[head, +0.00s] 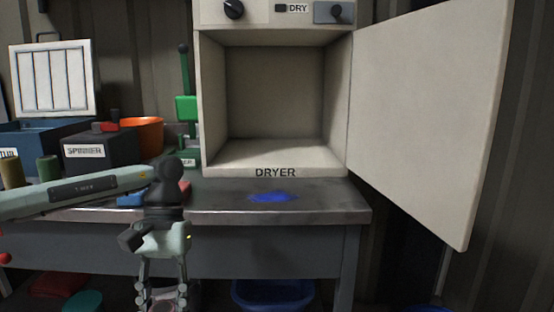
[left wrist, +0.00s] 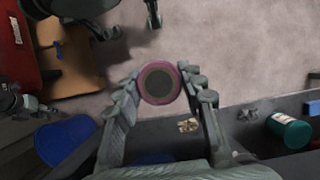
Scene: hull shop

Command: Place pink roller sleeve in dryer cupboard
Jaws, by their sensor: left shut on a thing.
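My left gripper (head: 163,298) hangs in front of the bench at the bottom of the head view. In the left wrist view it (left wrist: 160,95) is shut on the pink roller sleeve (left wrist: 160,83), seen end-on as a pink ring with a dark centre. In the head view only a bit of the sleeve (head: 163,304) shows between the fingers at the bottom edge. The dryer cupboard (head: 275,160), marked DRYER, stands on the bench with its door (head: 430,110) swung open to the right. Its inside looks empty.
The metal bench (head: 320,205) has a blue patch (head: 272,196) in front of the dryer. A black box marked SPINNER (head: 100,155), an orange bowl (head: 141,132) and a green stand (head: 187,108) are left of the dryer. A blue tub (head: 272,293) sits under the bench.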

